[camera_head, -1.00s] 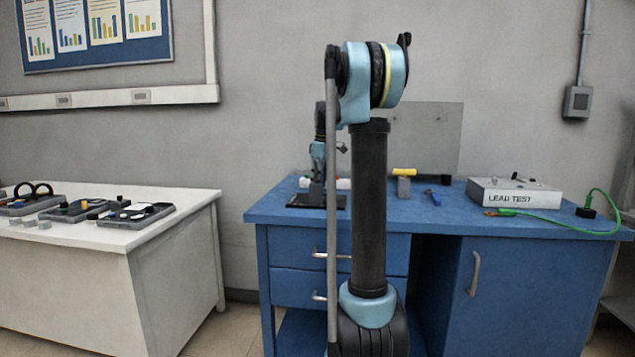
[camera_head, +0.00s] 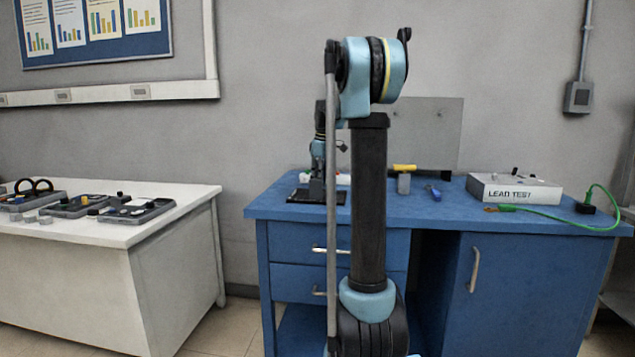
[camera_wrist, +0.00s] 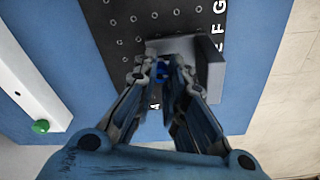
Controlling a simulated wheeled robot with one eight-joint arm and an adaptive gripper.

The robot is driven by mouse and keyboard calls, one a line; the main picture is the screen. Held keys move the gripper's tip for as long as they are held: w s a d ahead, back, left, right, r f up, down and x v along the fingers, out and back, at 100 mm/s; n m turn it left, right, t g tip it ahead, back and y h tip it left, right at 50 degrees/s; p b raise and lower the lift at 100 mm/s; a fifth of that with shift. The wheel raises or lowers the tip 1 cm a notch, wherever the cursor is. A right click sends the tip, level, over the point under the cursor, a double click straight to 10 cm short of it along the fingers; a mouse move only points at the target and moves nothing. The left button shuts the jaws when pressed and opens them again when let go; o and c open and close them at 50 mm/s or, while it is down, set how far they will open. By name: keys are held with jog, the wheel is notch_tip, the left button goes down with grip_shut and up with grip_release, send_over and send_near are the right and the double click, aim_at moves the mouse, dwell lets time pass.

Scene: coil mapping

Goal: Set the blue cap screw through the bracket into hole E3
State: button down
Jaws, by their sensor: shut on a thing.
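The blue cap screw (camera_wrist: 162,72) shows between my fingertips in the wrist view. My gripper (camera_wrist: 163,66) is shut on it, and the fingers hide most of its shank. The grey bracket (camera_wrist: 212,68) lies on the black hole plate (camera_wrist: 120,22), with its upright wall just right of my fingertips. The screw is over or at the bracket; I cannot tell whether its tip is in a hole. White letters run along the plate's right edge; hole E3 cannot be made out. In the head view, my gripper (camera_head: 317,189) is low over the plate (camera_head: 300,195), partly behind my arm.
A white table (camera_head: 150,230) with trays stands left. A white bar (camera_wrist: 25,90) lies left of the plate.

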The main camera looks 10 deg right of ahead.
jog(key=shift+f, duration=0.85)
dwell(0.7)
jog(key=m, duration=0.5)
jog(key=shift+h, duration=0.3)
jog(key=c, duration=1.6)
grip_release()
jog(key=shift+f, duration=0.1)
jog(key=shift+o, duration=0.2)
